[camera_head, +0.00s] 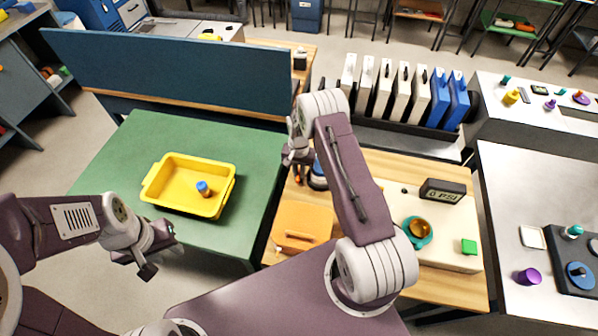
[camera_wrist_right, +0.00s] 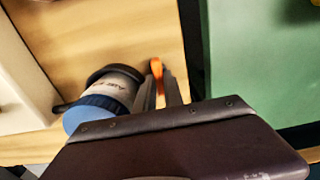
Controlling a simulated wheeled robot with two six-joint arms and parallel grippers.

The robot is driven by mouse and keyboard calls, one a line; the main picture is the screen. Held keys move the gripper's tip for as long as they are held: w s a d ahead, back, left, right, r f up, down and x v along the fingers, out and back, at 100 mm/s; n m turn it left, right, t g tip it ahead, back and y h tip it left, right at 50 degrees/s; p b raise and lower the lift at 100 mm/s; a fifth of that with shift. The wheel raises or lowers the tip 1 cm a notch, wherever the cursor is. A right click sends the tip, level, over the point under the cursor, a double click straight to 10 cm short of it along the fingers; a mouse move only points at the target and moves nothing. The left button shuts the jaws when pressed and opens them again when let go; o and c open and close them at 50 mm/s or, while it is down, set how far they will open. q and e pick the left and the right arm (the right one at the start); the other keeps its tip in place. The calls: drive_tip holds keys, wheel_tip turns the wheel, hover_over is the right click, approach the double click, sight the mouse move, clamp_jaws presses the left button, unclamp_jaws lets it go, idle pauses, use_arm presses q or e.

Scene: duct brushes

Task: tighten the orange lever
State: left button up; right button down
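The orange lever (camera_wrist_right: 157,70) shows in the right wrist view, upright and narrow, beside a cylinder (camera_wrist_right: 108,92). My right gripper (camera_wrist_right: 160,84) has its two fingers close together on either side of the lever, and the orange fills the gap between them. In the head view this gripper (camera_head: 296,152) is over the left edge of the wooden table, and my arm hides much of the spot. What the lever is fixed to is not clear. My left gripper (camera_head: 140,262) is empty, in front of the green table, with its fingers apart.
A yellow tray (camera_head: 160,200) holding a small blue-and-orange part stands on the green table (camera_head: 120,150). An orange box (camera_head: 303,220), a teal cup and saucer (camera_head: 418,232) and a PSI display (camera_head: 442,191) are on the wooden table. A blue partition (camera_head: 180,70) stands behind.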

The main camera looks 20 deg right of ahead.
idle(0.3)
drive_tip(key=n+b, duration=0.1)
drive_tip(key=n, duration=0.2)
drive_tip(key=shift+f+b, duration=0.1)
drive_tip(key=shift+b, duration=0.25)
drive_tip(key=n+b, duration=0.1)
drive_tip(key=n, duration=0.4)
drive_tip(key=shift+w+a+b, duration=0.1)
drive_tip(key=shift+a+b, duration=0.05)
drive_tip(key=shift+b, duration=0.25)
drive_tip(key=n+b, duration=0.1)
drive_tip(key=n, duration=0.8)
drive_tip(key=shift+a+n, duration=0.15)
drive_tip(key=shift+n, duration=0.25)
drive_tip(key=c, duration=1.7)
unclamp_jaws()
